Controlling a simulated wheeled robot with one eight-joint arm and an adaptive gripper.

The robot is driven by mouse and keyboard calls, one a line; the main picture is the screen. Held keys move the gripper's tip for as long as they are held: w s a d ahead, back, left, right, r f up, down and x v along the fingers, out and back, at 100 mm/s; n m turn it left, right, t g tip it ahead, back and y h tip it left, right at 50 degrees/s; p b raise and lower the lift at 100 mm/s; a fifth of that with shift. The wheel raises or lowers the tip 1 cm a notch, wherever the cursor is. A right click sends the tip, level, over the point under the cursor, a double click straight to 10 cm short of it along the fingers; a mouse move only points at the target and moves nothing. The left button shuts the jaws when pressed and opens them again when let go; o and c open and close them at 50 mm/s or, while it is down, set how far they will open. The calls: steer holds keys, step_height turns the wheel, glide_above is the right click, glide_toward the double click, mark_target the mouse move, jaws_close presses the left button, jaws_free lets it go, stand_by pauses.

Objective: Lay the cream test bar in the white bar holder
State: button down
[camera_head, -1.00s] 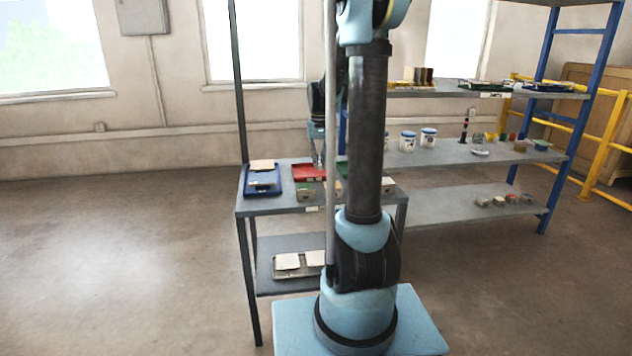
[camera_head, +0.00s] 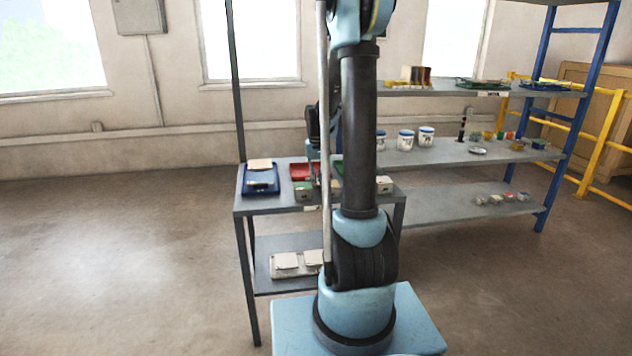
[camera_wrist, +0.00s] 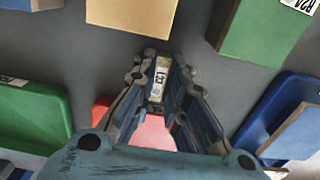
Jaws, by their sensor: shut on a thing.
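In the wrist view my gripper (camera_wrist: 157,90) is shut on a small cream piece with dark markings, seen nearly end-on; this is the cream test bar (camera_wrist: 158,76). The gripper is over the grey table near the red tray (camera_wrist: 150,132). In the head view my gripper is small and partly hidden by the arm and pole, above the table's front middle.
A green tray (camera_wrist: 32,118) lies left and a blue tray (camera_wrist: 262,122) right. The table (camera_head: 265,205) has a lower shelf with pale tiles (camera_head: 286,261). Shelving stands behind.

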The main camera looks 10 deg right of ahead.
steer(key=shift+f, duration=0.1)
steer(key=c, duration=1.8)
jaws_free()
steer(key=shift+o, duration=1)
